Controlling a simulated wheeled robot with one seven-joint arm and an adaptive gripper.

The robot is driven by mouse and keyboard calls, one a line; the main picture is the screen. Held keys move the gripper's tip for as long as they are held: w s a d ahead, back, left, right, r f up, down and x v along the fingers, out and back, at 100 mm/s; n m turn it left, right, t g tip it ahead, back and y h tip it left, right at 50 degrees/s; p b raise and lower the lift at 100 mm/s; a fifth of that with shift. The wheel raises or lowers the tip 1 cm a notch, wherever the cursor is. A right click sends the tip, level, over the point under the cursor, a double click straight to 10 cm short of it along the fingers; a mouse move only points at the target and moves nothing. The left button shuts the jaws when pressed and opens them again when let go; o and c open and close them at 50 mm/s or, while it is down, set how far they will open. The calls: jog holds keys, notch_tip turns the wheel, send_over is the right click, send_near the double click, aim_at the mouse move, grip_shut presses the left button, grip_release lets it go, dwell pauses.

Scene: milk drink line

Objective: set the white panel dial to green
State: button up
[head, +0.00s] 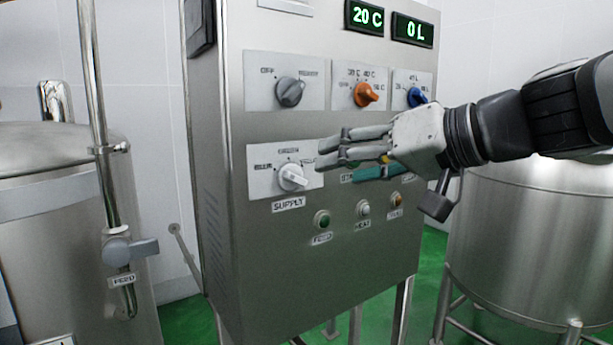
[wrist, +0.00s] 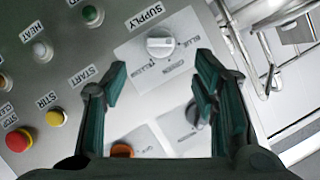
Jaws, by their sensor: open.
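The white panel dial (head: 293,178) sits on a light plate above the SUPPLY label, at the lower left of the panel. Labels for blue, green and yellow stand around it; the yellow one is partly behind my gripper in the head view. In the wrist view the dial (wrist: 160,43) shows at the top centre, between and beyond the fingertips. I cannot tell for sure which label its bar points to. My gripper (head: 324,153) is open and empty, its fingers pointing left, just right of and above the dial. In the wrist view the fingers (wrist: 160,70) are apart, touching nothing.
Above are a grey dial (head: 290,92), an orange dial (head: 366,95) and a blue dial (head: 417,97). A green button (head: 322,221) and a white button (head: 363,209) are below. Steel tanks stand left (head: 60,220) and right (head: 530,250).

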aim_at(299, 178)
jog(key=x, duration=0.9)
jog(key=shift+w+a+f+p, duration=0.15)
jog(key=shift+w+a+p, duration=0.05)
jog(key=shift+a+p, duration=0.1)
jog(key=shift+d, duration=0.1)
jog(key=c, duration=1.2)
